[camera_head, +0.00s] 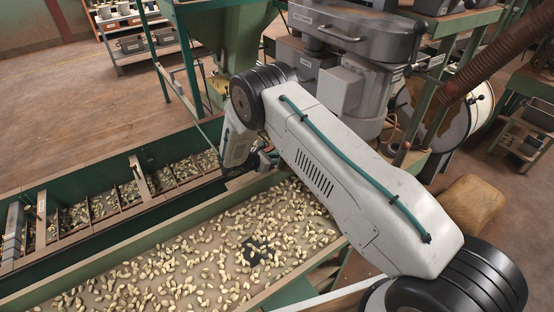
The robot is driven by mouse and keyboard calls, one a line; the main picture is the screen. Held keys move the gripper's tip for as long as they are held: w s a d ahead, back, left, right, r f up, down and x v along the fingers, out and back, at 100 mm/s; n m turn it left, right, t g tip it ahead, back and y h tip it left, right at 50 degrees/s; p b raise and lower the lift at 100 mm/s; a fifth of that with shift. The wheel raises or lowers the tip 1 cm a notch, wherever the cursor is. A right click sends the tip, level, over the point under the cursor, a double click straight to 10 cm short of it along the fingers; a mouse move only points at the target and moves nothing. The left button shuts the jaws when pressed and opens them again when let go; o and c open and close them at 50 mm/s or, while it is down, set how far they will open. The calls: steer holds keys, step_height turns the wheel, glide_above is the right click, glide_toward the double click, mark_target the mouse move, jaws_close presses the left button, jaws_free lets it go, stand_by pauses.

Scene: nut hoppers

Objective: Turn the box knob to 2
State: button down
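No box knob can be made out. A pale grey box (339,91) is fixed to the metal machine behind my arm, and no dial or numbers show on it. My arm crosses the right half of the view and hides part of the machine. My gripper (266,160) is a small dark shape beside the wrist, above the edge of the nut trough. Its fingers are partly hidden and too small to tell open from shut.
A green-walled trough of nuts (82,284) fills the lower left, with a narrower divided channel (120,197) behind it. Green posts (160,80) and the metal machine (361,32) stand close to my arm. Open floor (60,110) lies at the upper left.

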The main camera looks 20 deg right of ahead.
steer(key=shift+w, duration=0.1)
steer(key=m+g, duration=0.4)
steer(key=g, duration=0.1)
steer(key=shift+w+m+h, duration=0.25)
steer(key=shift+m+h, duration=0.05)
steer(key=shift+w+m+g+y, duration=0.2)
steer(key=shift+m+g+y, duration=0.4)
steer(key=shift+m+g, duration=1.5)
steer(key=shift+g, duration=0.4)
steer(key=c, duration=1.2)
jaws_free()
